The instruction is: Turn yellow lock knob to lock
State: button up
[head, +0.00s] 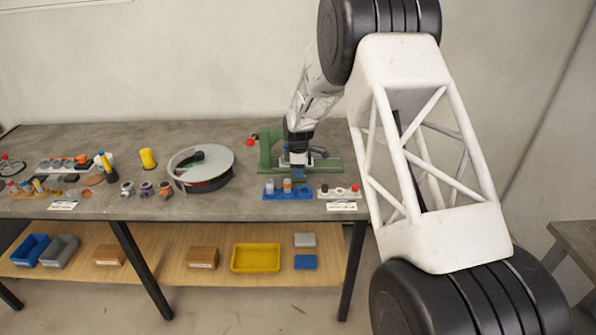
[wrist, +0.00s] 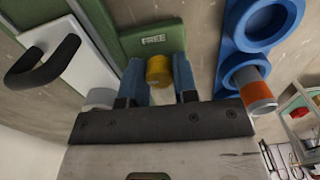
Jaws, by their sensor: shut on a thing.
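The yellow lock knob (wrist: 159,71) sits between the two blue fingers of my gripper (wrist: 160,82) in the wrist view. The gripper is shut on it. The knob is at the edge of the green jig (wrist: 120,30), next to a label reading FREE (wrist: 153,39). In the head view my gripper (head: 297,174) reaches down at the front of the green jig (head: 328,164). The knob is hidden there behind the gripper.
A blue holder (head: 273,194) with pegs stands just in front of the jig, and shows close beside my gripper in the wrist view (wrist: 228,50). A black handle (wrist: 42,64) rises on the jig's other side. A round turntable (head: 222,160) stands further left.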

jog(key=shift+n, duration=0.4)
jog(key=o, duration=0.9)
jog(key=shift+r, duration=0.15)
jog(key=shift+r, duration=3.75)
jog(key=shift+r, duration=0.1)
